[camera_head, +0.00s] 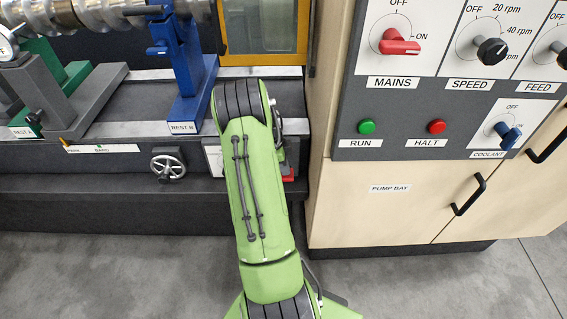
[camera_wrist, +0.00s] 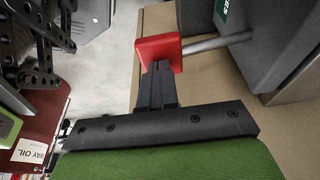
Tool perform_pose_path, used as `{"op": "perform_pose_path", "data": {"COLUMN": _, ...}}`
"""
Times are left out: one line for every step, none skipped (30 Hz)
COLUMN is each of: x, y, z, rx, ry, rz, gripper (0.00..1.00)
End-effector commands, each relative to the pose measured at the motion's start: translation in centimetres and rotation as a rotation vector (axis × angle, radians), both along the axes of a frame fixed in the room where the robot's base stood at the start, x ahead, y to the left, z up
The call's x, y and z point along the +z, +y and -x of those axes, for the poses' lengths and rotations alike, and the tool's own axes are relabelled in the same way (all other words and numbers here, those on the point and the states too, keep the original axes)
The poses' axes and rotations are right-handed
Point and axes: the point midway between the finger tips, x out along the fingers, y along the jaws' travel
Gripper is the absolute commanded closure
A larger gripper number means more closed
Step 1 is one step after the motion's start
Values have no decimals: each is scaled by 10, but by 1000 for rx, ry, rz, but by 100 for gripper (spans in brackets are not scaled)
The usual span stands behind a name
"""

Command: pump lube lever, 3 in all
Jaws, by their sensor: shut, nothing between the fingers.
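In the wrist view a red block-shaped knob (camera_wrist: 159,48) sits on the end of a grey rod (camera_wrist: 218,43) that runs right to a dark grey housing (camera_wrist: 275,45). This looks like the lube lever. My gripper (camera_wrist: 158,68) is shut and empty, its fingertips right at the knob's near edge. I cannot tell whether they touch it. In the head view my green arm hides the gripper and most of the lever. Only a bit of red (camera_head: 289,178) shows at the arm's right side.
A handwheel (camera_head: 168,166) is left of my arm on the machine's front. The control cabinet (camera_head: 322,150) with its pump bay doors (camera_head: 390,205) stands close on the right. A dark red can labelled way oil (camera_wrist: 40,130) shows in the wrist view. Grey floor is clear in front.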

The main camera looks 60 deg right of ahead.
Motion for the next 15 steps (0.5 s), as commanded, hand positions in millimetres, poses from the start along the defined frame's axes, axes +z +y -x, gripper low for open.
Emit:
{"op": "perform_pose_path", "data": {"x": 0, "y": 0, "z": 0, "rx": 0, "ry": 0, "rz": 0, "gripper": 100}}
{"op": "perform_pose_path", "data": {"x": 1, "y": 0, "z": 0, "rx": 0, "ry": 0, "rz": 0, "gripper": 100}}
{"op": "perform_pose_path", "data": {"x": 1, "y": 0, "z": 0, "rx": 0, "ry": 0, "rz": 0, "gripper": 100}}
{"op": "perform_pose_path", "data": {"x": 1, "y": 0, "z": 0, "rx": 0, "ry": 0, "rz": 0, "gripper": 100}}
{"op": "perform_pose_path", "data": {"x": 1, "y": 0, "z": 0, "rx": 0, "ry": 0, "rz": 0, "gripper": 100}}
{"op": "perform_pose_path", "data": {"x": 0, "y": 0, "z": 0, "rx": 0, "ry": -1, "rz": 2, "gripper": 100}}
{"op": "perform_pose_path", "data": {"x": -1, "y": 0, "z": 0, "rx": 0, "ry": -3, "rz": 6, "gripper": 100}}
{"op": "perform_pose_path", "data": {"x": -2, "y": 0, "z": 0, "rx": -1, "ry": -5, "rz": 10, "gripper": 100}}
{"op": "perform_pose_path", "data": {"x": -5, "y": 1, "z": 0, "rx": 0, "ry": -11, "rz": 21, "gripper": 100}}
{"op": "perform_pose_path", "data": {"x": -7, "y": 1, "z": 0, "rx": 0, "ry": -16, "rz": 31, "gripper": 100}}
{"op": "perform_pose_path", "data": {"x": -10, "y": 2, "z": 1, "rx": -1, "ry": -21, "rz": 42, "gripper": 100}}
{"op": "perform_pose_path", "data": {"x": -14, "y": 2, "z": 1, "rx": -2, "ry": -31, "rz": 61, "gripper": 100}}
{"op": "perform_pose_path", "data": {"x": -17, "y": 3, "z": 1, "rx": -2, "ry": -38, "rz": 74, "gripper": 100}}
{"op": "perform_pose_path", "data": {"x": -20, "y": 3, "z": 1, "rx": -2, "ry": -44, "rz": 87, "gripper": 100}}
{"op": "perform_pose_path", "data": {"x": -25, "y": 4, "z": 2, "rx": -2, "ry": -51, "rz": 97, "gripper": 100}}
